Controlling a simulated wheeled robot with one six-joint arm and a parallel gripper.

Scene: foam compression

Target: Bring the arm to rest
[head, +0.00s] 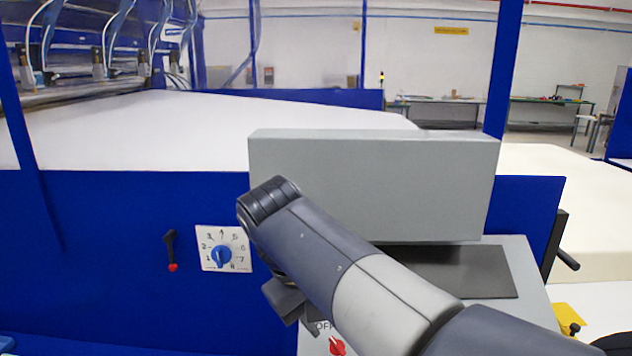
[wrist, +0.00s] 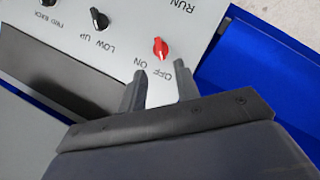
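My gripper shows in the wrist view (wrist: 160,72) with its two dark fingers apart and nothing between them. In the head view my gripper (head: 288,302) hangs below the bent end of my arm, over the left part of the grey control panel (head: 527,262), partly hidden by the arm. A red OFF/ON switch (wrist: 161,47) lies just beyond the fingertips in the wrist view; whether they touch it I cannot tell. The red switch (head: 337,345) also shows at the bottom of the head view.
Black knobs (wrist: 98,18) sit on the panel, beside a dark screen or plate (wrist: 60,75). A grey box (head: 375,185) stands behind my arm. A blue machine wall with a numbered dial (head: 221,255) and a black lever (head: 170,250) is on the left. White foam (head: 150,130) lies behind.

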